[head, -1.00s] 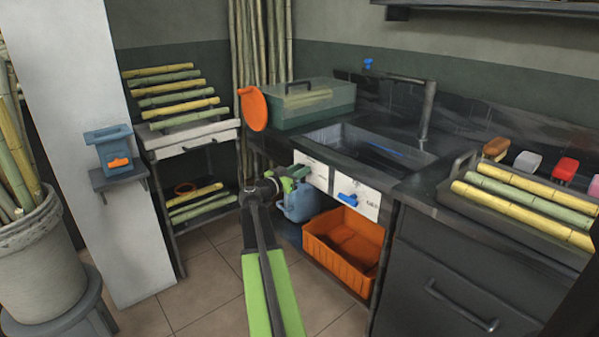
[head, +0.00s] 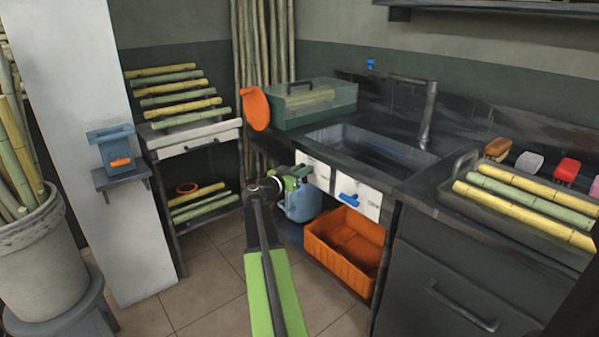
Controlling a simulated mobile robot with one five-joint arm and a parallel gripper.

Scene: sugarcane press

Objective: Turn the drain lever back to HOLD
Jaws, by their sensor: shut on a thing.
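My gripper (head: 296,172) is at the front of the sink counter, against the left white panel (head: 318,176) under the basin. Its green jaws are shut on a small part there, which I take to be the drain lever; the jaws hide it, so its angle cannot be read. A second white panel (head: 371,202) to the right carries a blue lever (head: 350,199), apart from my gripper. The lettering on the panels is too small to read.
A blue jug (head: 300,205) stands below my gripper, and an orange crate (head: 345,250) sits under the counter to its right. A shelf rack (head: 195,142) with cane stalks is at the left. The tiled floor (head: 205,295) between is clear.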

